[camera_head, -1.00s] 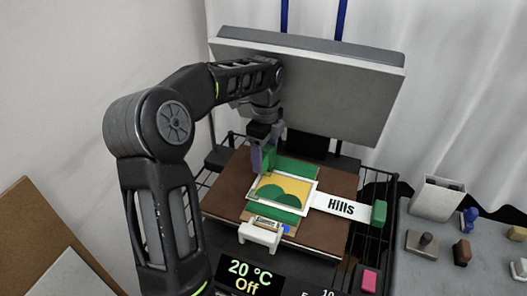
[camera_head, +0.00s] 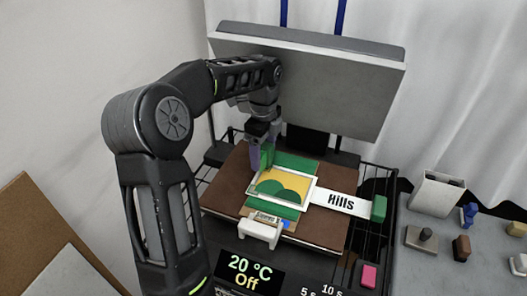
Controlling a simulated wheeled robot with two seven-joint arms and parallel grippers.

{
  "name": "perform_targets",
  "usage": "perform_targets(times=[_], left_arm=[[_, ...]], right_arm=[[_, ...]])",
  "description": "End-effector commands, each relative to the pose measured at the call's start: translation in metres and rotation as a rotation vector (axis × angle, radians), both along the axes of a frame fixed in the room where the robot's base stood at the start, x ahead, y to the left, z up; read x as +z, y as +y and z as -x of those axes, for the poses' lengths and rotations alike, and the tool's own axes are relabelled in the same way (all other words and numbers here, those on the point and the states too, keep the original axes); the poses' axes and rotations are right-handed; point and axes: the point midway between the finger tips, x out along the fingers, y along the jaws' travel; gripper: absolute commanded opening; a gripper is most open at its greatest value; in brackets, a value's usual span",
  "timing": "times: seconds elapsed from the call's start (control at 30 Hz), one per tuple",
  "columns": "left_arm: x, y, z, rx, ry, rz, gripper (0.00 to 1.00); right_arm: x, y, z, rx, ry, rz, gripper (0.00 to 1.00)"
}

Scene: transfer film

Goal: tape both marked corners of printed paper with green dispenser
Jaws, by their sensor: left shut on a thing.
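The printed paper (camera_head: 282,188), a picture of green hills on yellow with a white border, lies over a green sheet (camera_head: 295,162) on the brown press bed. My left gripper (camera_head: 261,160) points down at the paper's upper left corner, shut on a green block-like thing (camera_head: 267,157), which looks like the green dispenser. It is small and partly hidden by the fingers. I cannot tell whether it touches the paper. The corner marks are too small to make out. My right gripper is not in view.
A white "Hills" label (camera_head: 341,203) lies right of the paper, beside a green block (camera_head: 379,209). A white clamp-like piece (camera_head: 260,233) stands at the bed's front. The raised grey press plate (camera_head: 330,95) is behind. A white bin (camera_head: 437,194) and small tools stand at right.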

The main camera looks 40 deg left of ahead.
Motion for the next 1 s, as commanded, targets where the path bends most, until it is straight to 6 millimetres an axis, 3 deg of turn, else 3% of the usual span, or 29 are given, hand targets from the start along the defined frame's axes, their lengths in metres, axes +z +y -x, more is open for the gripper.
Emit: perform_targets(times=[1.0], left_arm=[[-0.0077, -0.0002, -0.0001, 0.000, 0.000, 0.000, 0.36]], right_arm=[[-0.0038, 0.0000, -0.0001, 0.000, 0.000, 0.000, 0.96]])
